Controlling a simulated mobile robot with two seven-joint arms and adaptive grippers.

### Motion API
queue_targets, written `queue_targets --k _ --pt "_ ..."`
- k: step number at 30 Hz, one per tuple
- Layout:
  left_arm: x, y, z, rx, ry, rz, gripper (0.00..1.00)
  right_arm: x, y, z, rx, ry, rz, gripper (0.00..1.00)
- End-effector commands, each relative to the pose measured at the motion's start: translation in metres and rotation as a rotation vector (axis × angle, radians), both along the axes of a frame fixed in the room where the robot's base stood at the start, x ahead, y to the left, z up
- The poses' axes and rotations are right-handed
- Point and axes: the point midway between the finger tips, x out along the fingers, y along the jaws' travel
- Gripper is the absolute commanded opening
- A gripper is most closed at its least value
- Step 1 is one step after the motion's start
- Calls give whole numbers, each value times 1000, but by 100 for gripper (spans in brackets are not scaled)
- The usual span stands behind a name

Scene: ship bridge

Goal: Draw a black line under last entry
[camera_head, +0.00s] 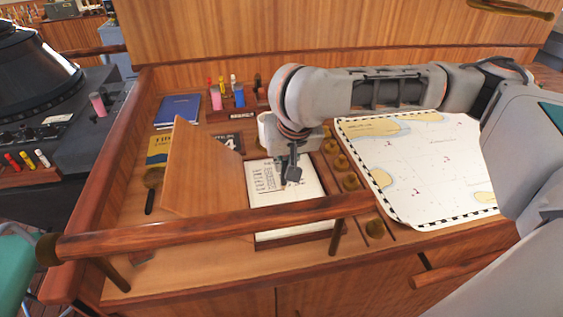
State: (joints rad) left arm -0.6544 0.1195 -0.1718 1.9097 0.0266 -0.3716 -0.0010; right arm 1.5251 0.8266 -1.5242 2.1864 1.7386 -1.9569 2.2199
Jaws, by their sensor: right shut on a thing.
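The open log page (318,207) lies white on the desk, with rows of dark handwritten entries on its upper left part. A wooden board (195,172) stands tilted just left of it. My right gripper (291,176) is over the upper middle of the page, beside the writing, and is shut on a small dark thing. The gripper hides most of that thing, and I cannot tell whether it touches the paper. No drawn line can be made out under the entries. My left gripper is not in view.
A wooden rail (210,229) crosses in front of the page. A chart (415,165) lies to the right, beside a row of brass knobs (350,182). A rack (240,113) with coloured markers, a blue book (178,111) and a magnifier (152,180) are to the left.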

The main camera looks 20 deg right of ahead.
Motion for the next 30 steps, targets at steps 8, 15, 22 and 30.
queue_targets --k 8,15,22,30 --pt "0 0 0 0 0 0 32 -1 -3 -1 -1 1 0 0" --pt "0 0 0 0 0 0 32 -1 -5 0 0 1 -2 0" --pt "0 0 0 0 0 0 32 -3 -12 0 0 1 -2 0" --pt "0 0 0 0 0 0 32 -3 -13 0 1 1 -1 0"
